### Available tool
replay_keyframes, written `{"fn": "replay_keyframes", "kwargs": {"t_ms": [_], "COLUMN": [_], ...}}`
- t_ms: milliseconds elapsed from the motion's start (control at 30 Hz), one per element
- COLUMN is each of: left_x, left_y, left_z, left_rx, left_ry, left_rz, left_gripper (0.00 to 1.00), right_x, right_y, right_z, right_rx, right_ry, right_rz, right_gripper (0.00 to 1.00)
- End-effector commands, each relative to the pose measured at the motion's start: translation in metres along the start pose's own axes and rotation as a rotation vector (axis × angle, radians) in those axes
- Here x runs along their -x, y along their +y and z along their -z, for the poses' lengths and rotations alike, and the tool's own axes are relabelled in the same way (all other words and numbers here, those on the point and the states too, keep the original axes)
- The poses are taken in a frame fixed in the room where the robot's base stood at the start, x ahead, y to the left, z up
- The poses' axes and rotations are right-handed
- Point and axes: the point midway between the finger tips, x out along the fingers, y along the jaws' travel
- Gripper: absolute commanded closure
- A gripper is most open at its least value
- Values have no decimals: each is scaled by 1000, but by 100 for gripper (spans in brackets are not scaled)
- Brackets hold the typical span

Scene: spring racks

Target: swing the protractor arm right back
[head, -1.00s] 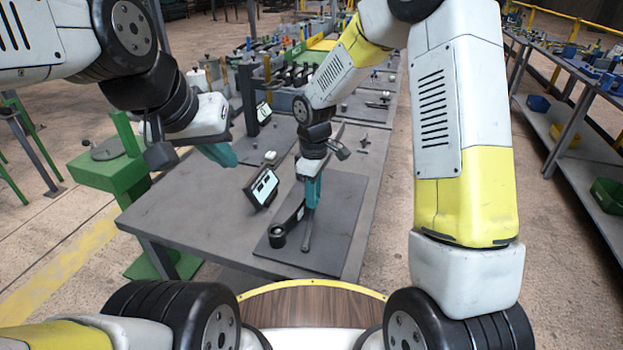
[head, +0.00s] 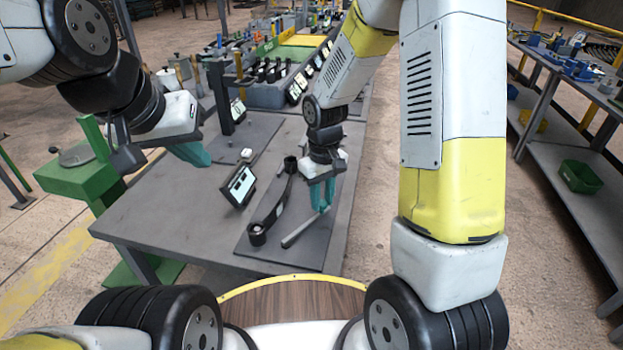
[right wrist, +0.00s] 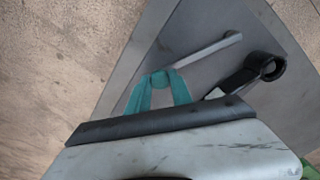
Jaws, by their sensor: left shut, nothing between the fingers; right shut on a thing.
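A grey bar (head: 302,231), which I take for the protractor arm, lies slanted over a dark base plate (head: 330,240). Its rounded end points to the near left in the head view; in the right wrist view the bar (right wrist: 205,49) runs up and right from the fingers. A black beam (head: 279,203) with a ring end is beside it, apart from the bar's rounded end. My right gripper (head: 321,208) is shut on the bar, at the end away from the rounded tip; its teal fingers (right wrist: 158,77) hide that end and any pivot. My left gripper (head: 205,161) is shut and empty, above the table's left part.
A tilted display (head: 238,187) stands left of the plate. A dark post (head: 221,95) and a crowded rack (head: 285,85) are farther back. A green stand (head: 85,175) is at the left. The table's near left part (head: 165,225) is clear.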

Motion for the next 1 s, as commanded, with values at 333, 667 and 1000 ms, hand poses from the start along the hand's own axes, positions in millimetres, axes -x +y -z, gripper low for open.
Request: {"fn": "replay_keyframes", "kwargs": {"t_ms": [333,667,1000], "left_x": [0,0,0], "left_y": [0,0,0], "left_z": [0,0,0], "left_rx": [0,0,0], "left_ry": [0,0,0], "left_rz": [0,0,0], "left_gripper": [100,100,100], "right_x": [1,1,0], "right_y": [2,2,2], "right_z": [-6,-7,-6], "right_rx": [-53,-53,-51], "right_ry": [3,0,0], "right_rz": [-1,-1,0], "right_gripper": [100,68,52]}}
